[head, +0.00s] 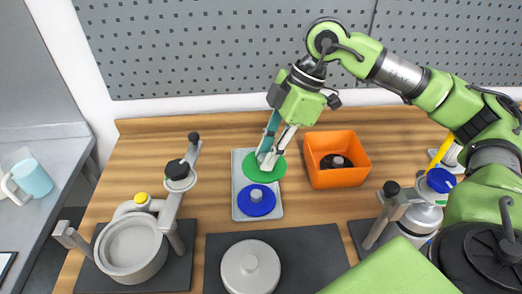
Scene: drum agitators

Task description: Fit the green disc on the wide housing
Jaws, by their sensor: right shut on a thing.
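The green disc (277,170) is at the far end of a light grey tray (238,180). My right gripper (267,161) points down over it and is shut on its middle, where the fingers hide the grip. Whether the disc touches the tray or is slightly above it, I cannot tell. A wide, round, open-looking grey housing (132,248) stands at the front left on a dark mat, with a jointed grey arm (170,210) beside it. I take it to be the wide housing. My left gripper is not in view.
A blue disc (257,203) with a grey knob lies on the tray's near part. An orange bin (338,179) right of the tray holds a black disc. A round pale lid (250,267) and a silver vessel (420,215) stand nearer. Bare wood lies left of the tray.

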